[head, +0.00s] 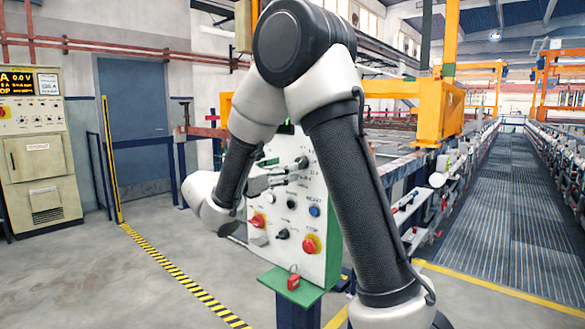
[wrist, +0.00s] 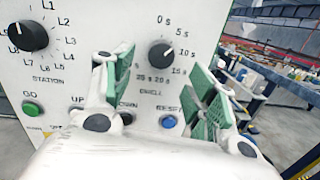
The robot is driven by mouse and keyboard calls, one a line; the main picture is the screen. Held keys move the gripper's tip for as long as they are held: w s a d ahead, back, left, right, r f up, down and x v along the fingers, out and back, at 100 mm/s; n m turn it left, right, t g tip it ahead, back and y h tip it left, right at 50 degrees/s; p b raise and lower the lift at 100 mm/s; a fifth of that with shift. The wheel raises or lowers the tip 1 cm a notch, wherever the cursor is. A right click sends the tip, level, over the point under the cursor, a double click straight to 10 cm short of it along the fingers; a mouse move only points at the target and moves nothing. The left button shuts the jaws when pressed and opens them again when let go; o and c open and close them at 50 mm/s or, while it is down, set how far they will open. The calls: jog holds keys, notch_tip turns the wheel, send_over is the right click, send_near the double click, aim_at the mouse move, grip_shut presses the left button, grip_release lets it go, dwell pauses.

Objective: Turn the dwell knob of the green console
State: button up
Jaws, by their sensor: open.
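The console (head: 318,235) has a white face with green trim and stands at the middle of the head view, partly hidden by my arm. My gripper (wrist: 162,75) is open, with one green-padded finger on each side below the knob. I cannot tell whether the pads reach around it in depth. In the head view my gripper (head: 292,172) is close to the face by the knob (head: 302,162).
The station knob (wrist: 28,37) and green GO button (wrist: 32,108) are left of the fingers; a blue reset button (wrist: 168,121) is below. Red knobs (head: 310,244) and a red padlock (head: 293,281) sit lower.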

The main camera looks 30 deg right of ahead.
jog(key=v, duration=0.6)
jog(key=shift+a+f, duration=0.1)
